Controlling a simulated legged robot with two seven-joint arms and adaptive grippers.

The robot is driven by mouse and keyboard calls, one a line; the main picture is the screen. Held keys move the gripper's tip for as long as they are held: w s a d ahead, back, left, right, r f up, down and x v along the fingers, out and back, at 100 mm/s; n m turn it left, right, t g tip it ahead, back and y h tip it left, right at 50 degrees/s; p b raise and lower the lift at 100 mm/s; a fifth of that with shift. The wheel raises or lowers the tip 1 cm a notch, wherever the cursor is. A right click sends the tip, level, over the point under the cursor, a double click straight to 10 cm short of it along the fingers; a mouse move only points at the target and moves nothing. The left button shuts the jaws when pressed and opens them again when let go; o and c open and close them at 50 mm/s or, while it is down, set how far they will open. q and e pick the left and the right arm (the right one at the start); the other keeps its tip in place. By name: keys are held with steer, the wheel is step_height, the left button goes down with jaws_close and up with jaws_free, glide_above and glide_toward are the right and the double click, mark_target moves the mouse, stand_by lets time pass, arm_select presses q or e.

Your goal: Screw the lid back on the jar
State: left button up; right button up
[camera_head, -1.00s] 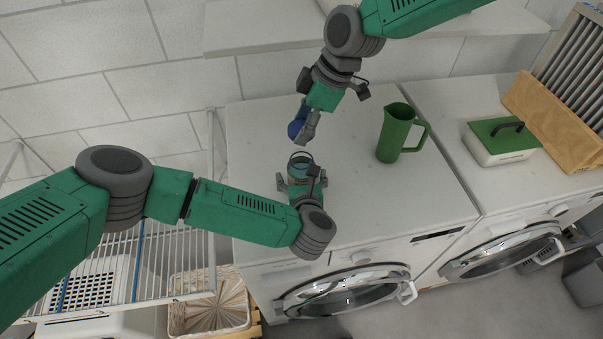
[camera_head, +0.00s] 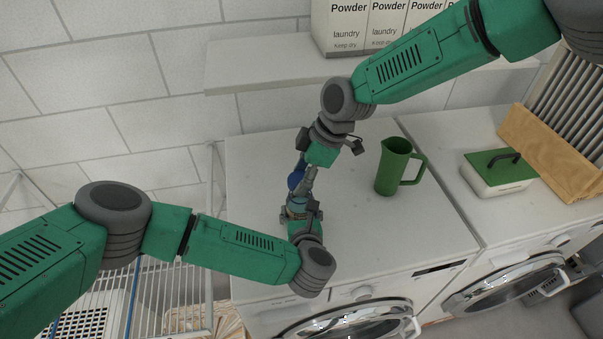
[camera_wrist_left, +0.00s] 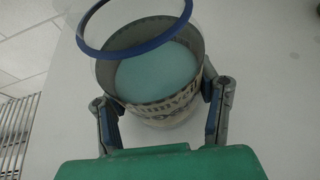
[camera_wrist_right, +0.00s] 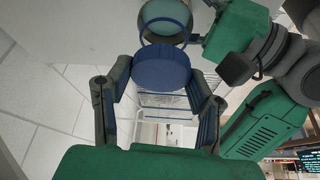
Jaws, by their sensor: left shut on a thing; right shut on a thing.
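The jar (camera_wrist_left: 160,112) is a clear cylinder with a printed label, a blue ring at its mouth and pale teal contents. It stands on the white washing machine top, and its open mouth shows in the left wrist view. My left gripper (camera_head: 300,214) is shut around the jar's sides; it also shows in the left wrist view (camera_wrist_left: 163,112). The round blue lid (camera_wrist_right: 162,68) is held between the fingers of my right gripper (camera_wrist_right: 160,85). In the head view the lid (camera_head: 296,179) is just above and behind the jar, apart from its mouth in the right wrist view.
A green pitcher (camera_head: 392,168) stands to the right on the washing machine top (camera_head: 370,235). A white box with a green lid (camera_head: 498,168) sits farther right beside a wood-framed filter (camera_head: 550,150). Powder boxes (camera_head: 375,25) stand on a shelf (camera_head: 270,65) behind. A wire rack (camera_head: 165,285) is at left.

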mark_target(300, 205)
steer(key=shift+f, duration=0.85)
steer(key=shift+f, duration=0.6)
stand_by(0.3)
steer(key=m+t, duration=0.1)
steer(key=m, duration=0.4)
steer(key=shift+s+a+t+h, duration=0.1)
steer(key=shift+s+t+h, duration=0.1)
steer(key=shift+t+h, duration=0.15)
steer(key=m+t, duration=0.1)
steer(key=m, duration=0.2)
steer(key=shift+a+h, duration=0.1)
steer(key=shift+h, duration=0.25)
steer(key=shift+w+a+m+t, duration=0.1)
steer(key=shift+m+t, duration=0.25)
steer(key=shift+m, duration=0.55)
